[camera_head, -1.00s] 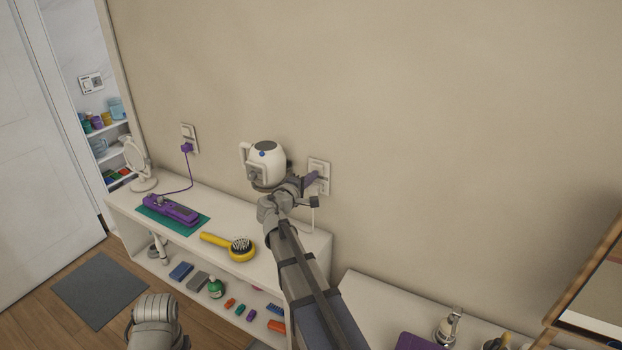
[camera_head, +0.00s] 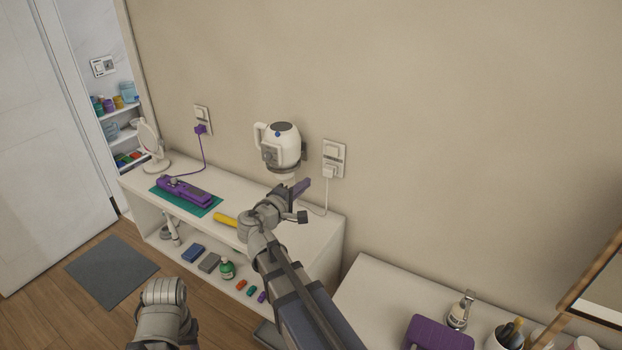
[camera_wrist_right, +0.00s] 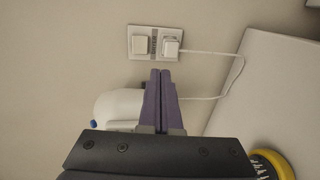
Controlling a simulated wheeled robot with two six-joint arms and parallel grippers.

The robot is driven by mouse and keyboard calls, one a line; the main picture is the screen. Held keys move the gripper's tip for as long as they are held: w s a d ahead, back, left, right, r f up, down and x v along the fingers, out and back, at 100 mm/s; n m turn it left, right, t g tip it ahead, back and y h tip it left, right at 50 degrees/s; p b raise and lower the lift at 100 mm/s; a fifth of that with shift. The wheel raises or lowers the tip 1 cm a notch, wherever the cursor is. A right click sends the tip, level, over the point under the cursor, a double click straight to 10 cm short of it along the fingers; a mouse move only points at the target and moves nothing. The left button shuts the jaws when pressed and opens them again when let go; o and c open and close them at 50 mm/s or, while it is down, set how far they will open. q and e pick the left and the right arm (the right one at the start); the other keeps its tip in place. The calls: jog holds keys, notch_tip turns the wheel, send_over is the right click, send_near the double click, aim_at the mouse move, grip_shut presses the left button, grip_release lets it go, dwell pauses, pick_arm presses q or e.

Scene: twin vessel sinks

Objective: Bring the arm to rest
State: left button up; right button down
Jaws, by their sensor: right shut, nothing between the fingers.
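My right gripper (camera_head: 301,188) is in front of the wall, above the white shelf unit. Its purple fingers are shut together and empty, as the right wrist view (camera_wrist_right: 161,75) shows. It is below and a little right of a white wall-mounted appliance (camera_head: 281,148), apart from the wall outlet (camera_head: 334,158). The outlet, with a plug and white cord, also shows in the right wrist view (camera_wrist_right: 155,43). My left arm shows at the bottom left, but its fingers are not visible.
The white shelf unit (camera_head: 330,240) holds a purple device (camera_head: 186,192) on a green mat, a round mirror (camera_head: 150,143) and a yellow-handled brush (camera_head: 226,219), partly hidden by my right arm. Several small items lie on its lower shelf. A counter (camera_head: 385,290) stands at the right.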

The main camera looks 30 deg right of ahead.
jog(key=shift+s+a, duration=0.2)
jog(key=shift+a, duration=0.1)
dwell(0.4)
jog(key=s+a+f+m+g+y, duration=0.2)
jog(key=s+a+f+g+y, duration=0.35)
jog(key=a+f, duration=0.7)
jog(key=s+a+f+g+y, duration=0.1)
jog(key=s+a+f+y, duration=0.2)
jog(key=s+a, duration=0.4)
jog(key=s+a+f+g+y, duration=0.2)
jog(key=s+a+f+y, duration=0.1)
jog(key=s+a, duration=0.5)
jog(key=shift+a+f+y, duration=0.4)
jog(key=shift+a+y, duration=0.1)
jog(key=shift+y, duration=0.35)
